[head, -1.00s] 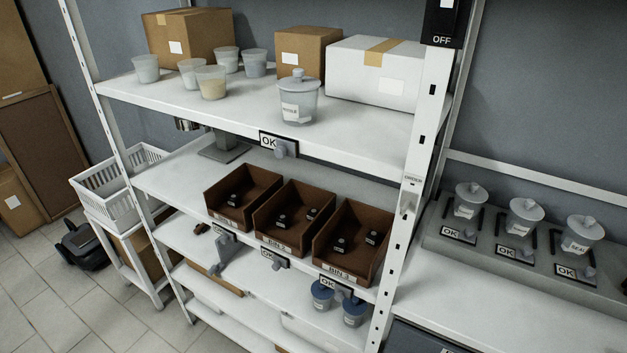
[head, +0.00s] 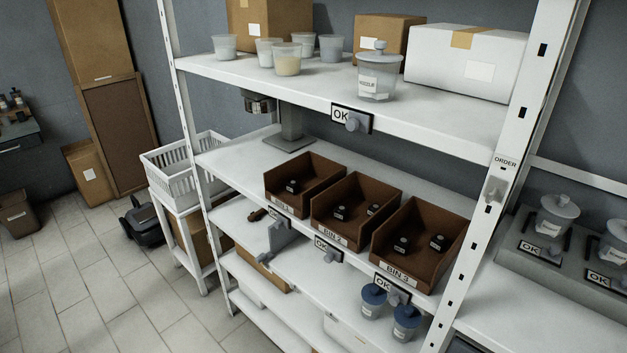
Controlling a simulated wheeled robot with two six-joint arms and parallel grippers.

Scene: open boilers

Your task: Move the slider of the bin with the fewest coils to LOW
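Three brown open bins stand in a row on the middle shelf: BIN 1 (head: 318,168), BIN 2 (head: 362,185) and BIN 3 (head: 425,212). Small dark coils lie inside. In BIN 1 I make out one coil (head: 291,186) clearly; its far corner is dim. BIN 2 shows two coils (head: 340,212), and BIN 3 shows two coils (head: 402,245). Plates marked OK with grey knobs sit below BIN 2 (head: 321,245) and below BIN 3 (head: 386,282). A grey part (head: 278,238) is below BIN 1; its plate is hard to read. Neither gripper is in view.
The top shelf holds cups, boxes and a lidded jar (head: 377,78) above another OK plate (head: 341,115). Blue-lidded jars (head: 373,299) stand below BIN 3. A white basket (head: 182,165) stands left of the shelf. A grey unit with lidded jars (head: 556,215) is at right.

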